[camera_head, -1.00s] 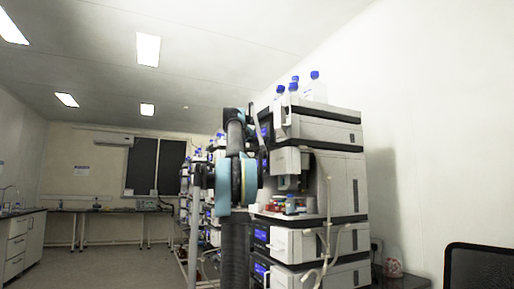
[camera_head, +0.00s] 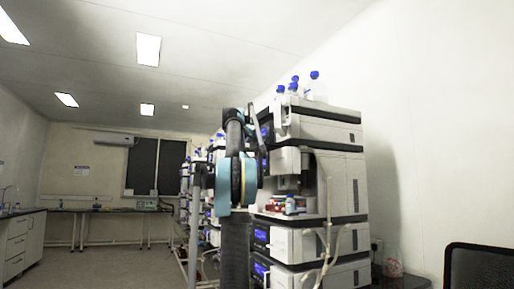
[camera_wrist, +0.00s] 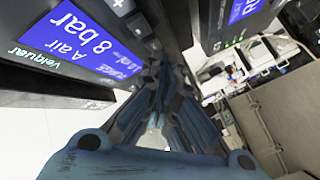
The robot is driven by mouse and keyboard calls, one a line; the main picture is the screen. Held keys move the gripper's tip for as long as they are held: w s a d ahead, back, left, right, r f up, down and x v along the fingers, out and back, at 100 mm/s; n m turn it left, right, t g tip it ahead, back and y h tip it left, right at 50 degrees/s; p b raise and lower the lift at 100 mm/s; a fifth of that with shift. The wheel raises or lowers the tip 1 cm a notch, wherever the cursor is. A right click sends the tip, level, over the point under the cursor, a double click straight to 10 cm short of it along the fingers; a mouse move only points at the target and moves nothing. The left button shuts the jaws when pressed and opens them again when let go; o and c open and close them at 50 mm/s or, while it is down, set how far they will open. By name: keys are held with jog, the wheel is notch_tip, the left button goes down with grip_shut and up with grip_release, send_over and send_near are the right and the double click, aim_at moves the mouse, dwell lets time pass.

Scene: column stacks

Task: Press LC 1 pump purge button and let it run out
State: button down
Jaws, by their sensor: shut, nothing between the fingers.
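In the wrist view, my gripper (camera_wrist: 166,70) is shut and empty. Its tips are close to the front of a dark instrument panel. That panel has a blue display (camera_wrist: 80,35), seen upside down, with "8 bar", "A air" and a purge line in ml/min. Small dark buttons (camera_wrist: 137,24) sit beside the display, just above and left of the fingertips. I cannot tell whether the tips touch a button. In the head view, the nearest column stack (camera_head: 315,130) stands right of my arm; the gripper itself is hidden there.
A second blue display (camera_wrist: 243,8) is at the top of the wrist view. Blue-capped bottles (camera_head: 315,86) stand on the stack, and pale tubing hangs down its side. More stacks stand behind. A black chair (camera_head: 480,268) is at lower right; the floor at left is open.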

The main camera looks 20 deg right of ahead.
jog(key=shift+a, duration=0.4)
jog(key=shift+a, duration=0.1)
jog(key=a, duration=0.4)
jog(key=shift+s+a, duration=0.1)
jog(key=shift+a, duration=0.3)
dwell(0.8)
jog(key=s+a+f+g+y, duration=0.3)
jog(key=s+a+f, duration=0.5)
jog(key=s+f, duration=0.9)
jog(key=s+a+f+g+y, duration=0.4)
jog(key=s+a+f, duration=0.4)
jog(key=s+f, duration=1)
jog(key=s+a+f+m+g+y, duration=0.1)
jog(key=s+a+f, duration=0.8)
jog(key=f, duration=3.5)
jog(key=s+g+y, duration=0.2)
jog(key=s+y, duration=0.1)
jog(key=s, duration=0.5)
jog(key=shift+s+g+y, duration=0.3)
